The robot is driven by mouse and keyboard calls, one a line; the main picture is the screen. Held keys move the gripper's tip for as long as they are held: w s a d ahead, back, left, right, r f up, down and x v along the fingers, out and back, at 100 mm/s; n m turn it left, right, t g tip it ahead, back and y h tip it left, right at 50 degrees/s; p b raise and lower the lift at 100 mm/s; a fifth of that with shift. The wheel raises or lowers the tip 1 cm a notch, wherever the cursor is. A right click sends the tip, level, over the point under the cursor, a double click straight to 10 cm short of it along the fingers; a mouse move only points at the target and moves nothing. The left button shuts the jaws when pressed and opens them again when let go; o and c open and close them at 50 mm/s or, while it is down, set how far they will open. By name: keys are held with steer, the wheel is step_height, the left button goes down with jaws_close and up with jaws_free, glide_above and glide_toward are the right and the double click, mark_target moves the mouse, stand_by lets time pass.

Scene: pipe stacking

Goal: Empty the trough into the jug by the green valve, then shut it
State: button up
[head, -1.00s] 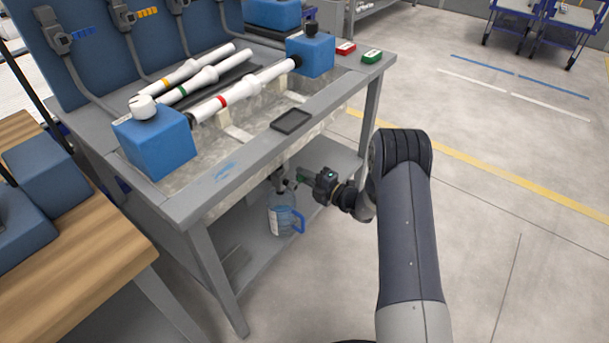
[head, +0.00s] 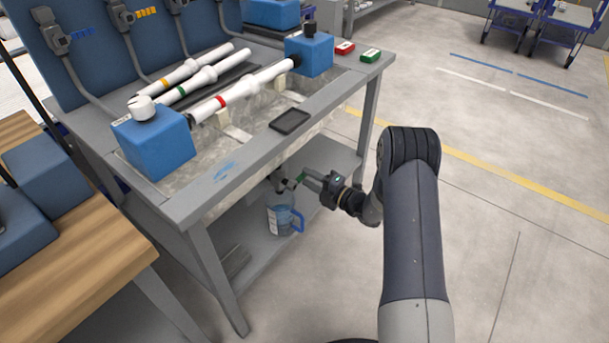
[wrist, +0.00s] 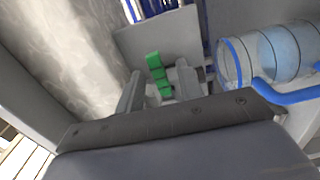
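The grey trough (head: 205,157) is set into the bench top; I cannot tell how much liquid it holds. Below it, the clear jug (head: 281,214) with a blue handle stands on the lower shelf under the outlet; its fill level is unclear. The jug also shows at the right of the wrist view (wrist: 270,52). The green valve handle (wrist: 157,70) stands between the two fingers of my gripper (wrist: 159,85), with visible gaps on both sides. My gripper is open. In the head view, the green handle (head: 301,178) is small and partly hidden by the fingers.
A dark tray (head: 290,121) sits on the bench's front rim, which overhangs my gripper. Open floor lies to the right.

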steer(key=p+v, duration=0.1)
steer(key=v, duration=0.7)
steer(key=b+x, duration=0.1)
steer(key=x, duration=0.9)
steer(key=shift+w+a+b, duration=0.25)
steer(key=shift+a+b, duration=0.05)
steer(key=shift+b, duration=0.05)
steer(key=shift+r, duration=0.1)
steer(key=shift+s+d, duration=0.1)
steer(key=p+v, duration=0.2)
steer(key=v, duration=0.8)
steer(key=b+x, duration=0.2)
steer(key=x, duration=0.8)
steer(key=shift+r+n, duration=0.5)
steer(key=shift+n, duration=0.6)
